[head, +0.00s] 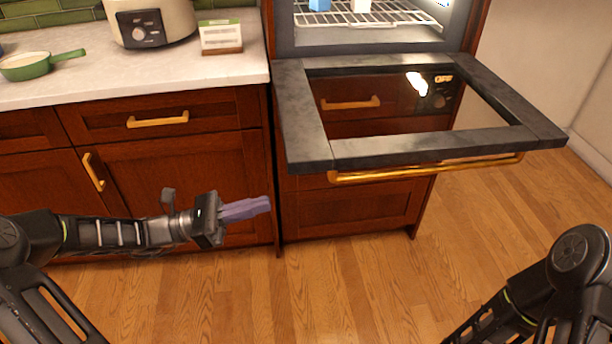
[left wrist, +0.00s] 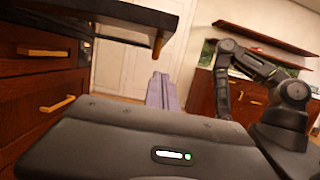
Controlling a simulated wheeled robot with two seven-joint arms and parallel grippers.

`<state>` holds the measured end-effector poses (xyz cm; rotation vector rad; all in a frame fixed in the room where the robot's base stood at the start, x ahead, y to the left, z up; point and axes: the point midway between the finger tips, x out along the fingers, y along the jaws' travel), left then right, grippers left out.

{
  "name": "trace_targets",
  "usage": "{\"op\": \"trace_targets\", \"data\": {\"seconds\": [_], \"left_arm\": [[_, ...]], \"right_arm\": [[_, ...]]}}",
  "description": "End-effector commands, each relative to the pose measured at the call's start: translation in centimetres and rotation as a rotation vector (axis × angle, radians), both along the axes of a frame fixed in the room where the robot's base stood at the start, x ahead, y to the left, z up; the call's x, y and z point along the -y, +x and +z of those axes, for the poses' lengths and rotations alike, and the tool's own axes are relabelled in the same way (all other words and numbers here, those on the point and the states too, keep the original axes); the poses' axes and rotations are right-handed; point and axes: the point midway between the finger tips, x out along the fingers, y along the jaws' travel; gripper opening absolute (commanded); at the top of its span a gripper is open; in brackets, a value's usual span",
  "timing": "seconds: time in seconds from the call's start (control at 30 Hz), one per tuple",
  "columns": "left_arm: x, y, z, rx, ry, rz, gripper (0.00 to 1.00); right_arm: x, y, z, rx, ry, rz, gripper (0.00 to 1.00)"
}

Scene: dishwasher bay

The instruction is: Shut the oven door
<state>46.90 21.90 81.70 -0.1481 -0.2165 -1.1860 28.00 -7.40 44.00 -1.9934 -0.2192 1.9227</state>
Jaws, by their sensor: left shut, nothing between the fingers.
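The oven door (head: 306,118) is folded down and open, lying about level in front of the oven (head: 370,30). It has a dark grey stone-like frame around a glass pane and a brass handle (head: 430,169) along its front edge. My left gripper (head: 262,206) is shut and empty, left of the door and lower in the picture, apart from it. In the left wrist view the purple fingers (left wrist: 161,92) are together, and the door's underside edge (left wrist: 130,14) shows above. Only part of my right arm shows at the lower right; its gripper is out of view.
A counter (head: 110,75) at left carries a cooker (head: 150,22), a green pan (head: 38,66) and a small card on a stand (head: 221,37). Drawers and cabinets with brass handles (head: 158,119) stand below. The wooden floor (head: 350,290) in front is clear.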

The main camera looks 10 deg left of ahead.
Motion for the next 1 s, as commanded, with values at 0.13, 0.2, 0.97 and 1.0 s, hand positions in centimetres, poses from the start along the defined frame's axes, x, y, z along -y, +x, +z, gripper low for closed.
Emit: {"op": "trace_targets", "data": {"seconds": [0.13,0.2,0.97,1.0], "left_arm": [[0.4,0.1,0.0,0.0,0.002,-0.003,0.0],[0.9,0.3,0.1,-0.001,0.001,-0.003,0.0],[9.0,3.6,4.5,0.004,0.005,0.001,0.0],[9.0,3.6,5.0,0.004,0.004,0.002,0.0]], "right_arm": [[0.0,0.0,-0.2,0.0,0.0,0.0,0.0],[0.0,0.0,-0.3,0.0,0.0,0.0,0.0],[0.0,0.0,-1.7,0.0,0.0,-0.001,0.0],[0.0,0.0,-1.7,0.0,0.0,-0.001,0.0]]}}
